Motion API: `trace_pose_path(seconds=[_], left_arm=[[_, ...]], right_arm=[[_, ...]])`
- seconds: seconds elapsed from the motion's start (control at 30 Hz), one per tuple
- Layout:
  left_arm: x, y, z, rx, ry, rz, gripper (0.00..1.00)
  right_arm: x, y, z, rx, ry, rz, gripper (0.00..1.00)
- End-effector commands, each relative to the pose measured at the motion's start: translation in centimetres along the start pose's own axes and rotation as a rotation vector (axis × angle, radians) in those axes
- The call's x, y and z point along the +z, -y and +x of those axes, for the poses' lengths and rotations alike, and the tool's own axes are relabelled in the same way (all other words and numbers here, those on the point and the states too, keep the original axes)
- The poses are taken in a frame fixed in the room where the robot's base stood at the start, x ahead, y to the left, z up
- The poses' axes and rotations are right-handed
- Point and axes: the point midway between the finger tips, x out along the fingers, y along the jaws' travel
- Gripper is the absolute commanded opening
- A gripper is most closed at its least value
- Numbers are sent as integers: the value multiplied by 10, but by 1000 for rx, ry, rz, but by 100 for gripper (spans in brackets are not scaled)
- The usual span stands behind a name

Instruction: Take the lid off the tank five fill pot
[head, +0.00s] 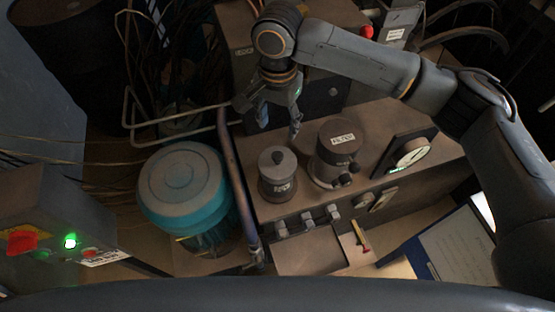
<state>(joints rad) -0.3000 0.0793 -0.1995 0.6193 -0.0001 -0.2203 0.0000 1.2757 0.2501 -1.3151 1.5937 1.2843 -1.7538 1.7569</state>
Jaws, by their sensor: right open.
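A small grey pot (279,187) stands on the front left of a brown metal bench. Its round lid (277,160) with a small knob is on it. My right gripper (279,131) is open and empty, fingers pointing down, behind and above this pot and apart from the lid. My left gripper is not in view.
Switches and a tray (308,251) sit in front.

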Motion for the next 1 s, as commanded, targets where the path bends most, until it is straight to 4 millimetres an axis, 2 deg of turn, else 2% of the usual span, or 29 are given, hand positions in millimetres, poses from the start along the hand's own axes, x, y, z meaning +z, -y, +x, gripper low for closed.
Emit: trace_pose_path(seconds=[0.1,0.3,0.53,0.7,0.8,1.0], left_arm=[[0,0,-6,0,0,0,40],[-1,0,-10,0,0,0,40],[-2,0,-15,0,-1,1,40],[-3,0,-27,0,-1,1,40],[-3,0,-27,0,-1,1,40],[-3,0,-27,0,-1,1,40]], right_arm=[[1,-1,25,3,3,-1,56],[1,0,58,-1,2,-2,56],[3,-1,73,-1,2,-4,56],[8,-4,98,1,1,-4,56],[8,-3,112,0,1,-4,56],[8,-2,120,-2,1,-6,56]])
